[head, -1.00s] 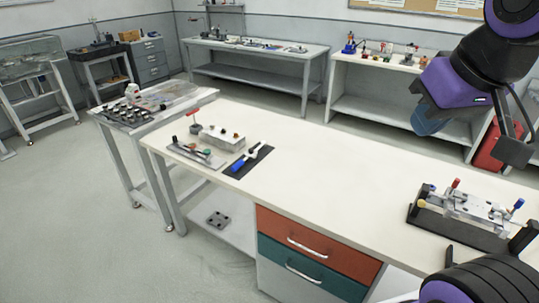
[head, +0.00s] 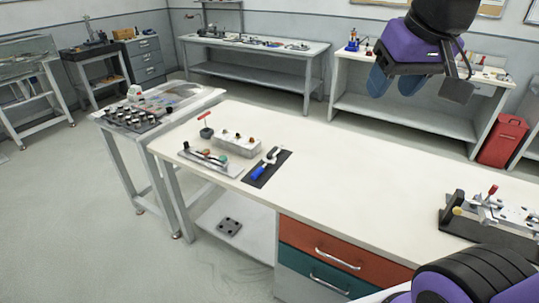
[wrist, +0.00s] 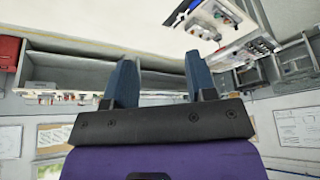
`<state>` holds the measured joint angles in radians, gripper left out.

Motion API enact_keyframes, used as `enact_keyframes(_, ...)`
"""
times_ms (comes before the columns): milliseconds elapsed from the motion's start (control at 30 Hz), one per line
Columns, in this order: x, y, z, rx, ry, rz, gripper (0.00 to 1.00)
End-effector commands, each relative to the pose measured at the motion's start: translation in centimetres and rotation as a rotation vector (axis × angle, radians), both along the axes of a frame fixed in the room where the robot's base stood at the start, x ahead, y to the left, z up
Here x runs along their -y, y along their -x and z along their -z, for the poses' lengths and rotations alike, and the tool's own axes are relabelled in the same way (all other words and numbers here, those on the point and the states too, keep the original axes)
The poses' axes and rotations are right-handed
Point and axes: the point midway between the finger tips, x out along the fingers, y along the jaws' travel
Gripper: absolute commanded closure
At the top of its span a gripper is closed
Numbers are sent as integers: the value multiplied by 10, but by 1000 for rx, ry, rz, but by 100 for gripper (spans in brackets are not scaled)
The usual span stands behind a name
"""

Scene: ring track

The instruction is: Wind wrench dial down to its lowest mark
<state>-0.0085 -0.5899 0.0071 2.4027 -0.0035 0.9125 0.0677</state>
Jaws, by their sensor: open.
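A wrench with a blue handle (head: 258,172) and a grey head lies on a black mat (head: 281,167) on the white workbench (head: 350,190). Its dial and marks are too small to read. My gripper (head: 394,86) is raised at the upper right of the head view, well apart from the wrench and to its right. Its two blue fingers are spread with nothing between them; the open gripper also shows in the wrist view (wrist: 161,75).
Left of the mat lie a plate with knobs (head: 212,160) and a grey block (head: 236,143). A clamp fixture (head: 490,215) stands at the bench's right. A side table (head: 150,108) holds several dark knobs. The bench middle is clear.

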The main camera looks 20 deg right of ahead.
Motion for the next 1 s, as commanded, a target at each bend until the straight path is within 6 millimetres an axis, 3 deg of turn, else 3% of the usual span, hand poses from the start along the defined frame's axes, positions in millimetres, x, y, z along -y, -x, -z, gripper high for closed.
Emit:
enact_keyframes(33,-1,-18,-3,-16,-4,9,49)
enact_keyframes(233,-5,-81,-11,-60,-19,54,49)
enact_keyframes(467,-12,-157,-5,-110,-35,106,49)
enact_keyframes(767,-22,-257,28,-174,-55,174,49)
enact_keyframes(1000,-31,-331,76,-226,-68,231,49)
